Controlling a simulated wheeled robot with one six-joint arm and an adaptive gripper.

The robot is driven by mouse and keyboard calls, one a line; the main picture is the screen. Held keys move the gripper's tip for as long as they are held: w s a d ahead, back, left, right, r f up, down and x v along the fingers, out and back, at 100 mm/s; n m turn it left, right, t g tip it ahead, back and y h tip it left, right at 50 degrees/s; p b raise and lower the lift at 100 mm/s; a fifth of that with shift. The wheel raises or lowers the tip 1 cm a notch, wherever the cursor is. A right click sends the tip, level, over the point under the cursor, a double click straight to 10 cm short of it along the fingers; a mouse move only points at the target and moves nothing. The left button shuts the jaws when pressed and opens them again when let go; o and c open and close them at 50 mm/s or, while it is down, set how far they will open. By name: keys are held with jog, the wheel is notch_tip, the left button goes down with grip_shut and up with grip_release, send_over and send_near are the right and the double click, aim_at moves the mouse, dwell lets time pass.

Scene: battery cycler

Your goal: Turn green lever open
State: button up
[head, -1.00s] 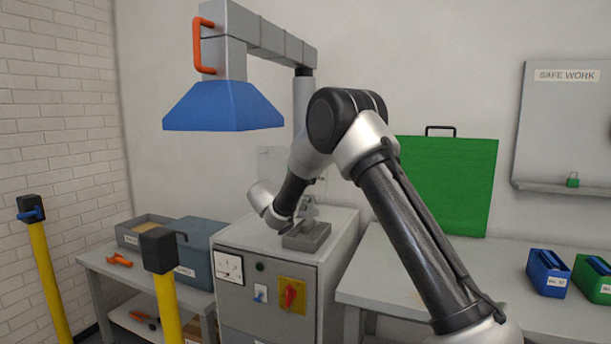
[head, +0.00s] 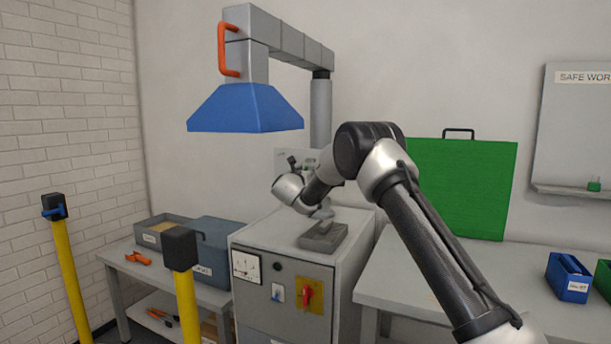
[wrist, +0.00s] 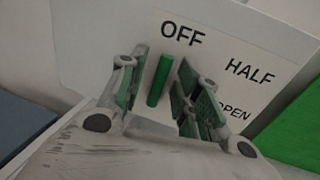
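The green lever (wrist: 160,80) shows in the wrist view, on a white panel (wrist: 105,35) marked OFF, HALF and OPEN. The lever points up toward the OFF label (wrist: 183,34). The OPEN label (wrist: 233,110) is lower right, partly covered by a finger. My gripper (wrist: 161,88) is open, with one finger left of the lever and the other right of it. Gaps show on both sides, so I see no grip on it. In the head view my gripper is small beside the panel, and the lever cannot be made out there.
A grey cabinet (head: 283,255) with a red switch (head: 307,295) stands below my arm. A blue hood (head: 245,108) hangs above left. Yellow posts (head: 69,270) stand front left. A green board (head: 460,190) and a workbench (head: 440,275) are at the right.

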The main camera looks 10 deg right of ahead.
grip_shut()
